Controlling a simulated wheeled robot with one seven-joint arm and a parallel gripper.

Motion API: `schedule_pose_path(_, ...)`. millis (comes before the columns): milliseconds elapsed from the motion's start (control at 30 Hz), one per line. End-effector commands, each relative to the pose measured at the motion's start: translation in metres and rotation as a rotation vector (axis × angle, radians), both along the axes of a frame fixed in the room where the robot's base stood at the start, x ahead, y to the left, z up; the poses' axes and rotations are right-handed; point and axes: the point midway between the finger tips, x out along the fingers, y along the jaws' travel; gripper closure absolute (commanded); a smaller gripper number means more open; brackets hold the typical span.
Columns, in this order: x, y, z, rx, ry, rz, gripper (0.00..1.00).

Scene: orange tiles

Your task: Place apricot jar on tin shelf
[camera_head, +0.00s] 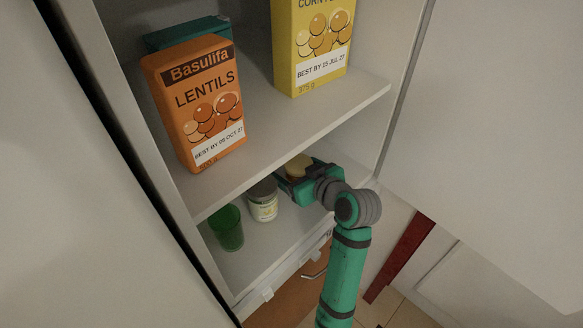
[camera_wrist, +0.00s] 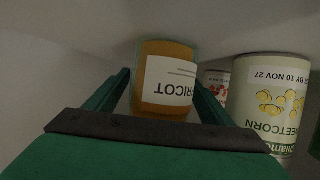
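The apricot jar (camera_wrist: 166,72) is orange with a white label that reads upside down in the wrist view. My gripper (camera_head: 297,177) reaches into the lower compartment of the cupboard. Its two green fingers lie close along either side of the jar in the wrist view (camera_wrist: 164,80), and it looks shut on it. In the head view the jar's pale yellow top (camera_head: 298,164) shows at the gripper. The lower shelf (camera_head: 262,246) holds tins; whether the jar's base touches it is hidden.
A sweetcorn tin (camera_wrist: 268,95) stands beside my gripper, with another tin (camera_wrist: 217,82) behind. The upper shelf (camera_head: 290,125) overhangs, holding lentils (camera_head: 198,103) and a yellow box (camera_head: 312,45).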

Motion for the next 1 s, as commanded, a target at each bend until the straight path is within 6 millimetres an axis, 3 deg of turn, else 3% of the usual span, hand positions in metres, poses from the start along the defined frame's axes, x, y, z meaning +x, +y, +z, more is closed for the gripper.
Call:
schedule_pose_path(233,0.0,0.0,0.003,0.0,-0.001,0.0,0.25)
schedule_pose_path(367,-0.01,-0.008,0.008,0.0,-0.001,-0.003,0.25)
schedule_pose_path(800,-0.073,-0.05,0.04,-0.001,-0.002,-0.004,0.25)
schedule_pose_path(1000,-0.089,-0.06,0.047,0.0,0.0,-0.001,0.25)
